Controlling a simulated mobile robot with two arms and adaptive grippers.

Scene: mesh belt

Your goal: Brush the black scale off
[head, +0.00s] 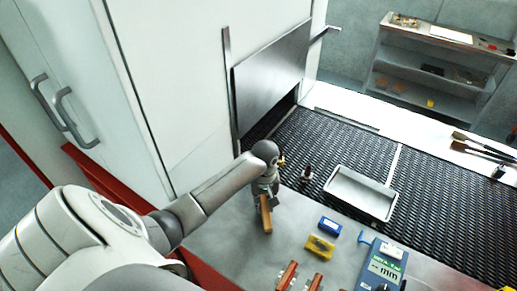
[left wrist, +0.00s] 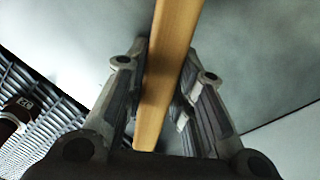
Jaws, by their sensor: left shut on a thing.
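My left gripper (head: 265,200) is shut on a wooden handle (head: 266,218), held over the grey metal table at the belt's near side. In the left wrist view the handle (left wrist: 165,75) runs between the two fingers (left wrist: 157,105). Any bristles on it are out of sight. A small dark bottle-like item (head: 307,173) stands on the black mesh belt (head: 310,140), just right of the gripper; a dark brown round item (left wrist: 14,116) shows at the left of the wrist view. I cannot make out black scale on anything. My right gripper is not in view.
A shallow metal tray (head: 334,174) lies on the belt. A blue block (head: 330,226), a yellow block (head: 320,247), wooden-handled tools (head: 287,275) and a blue meter (head: 382,268) crowd the table's right part. Brushes (head: 485,148) lie beyond the belt. A furnace door (head: 272,80) hangs above.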

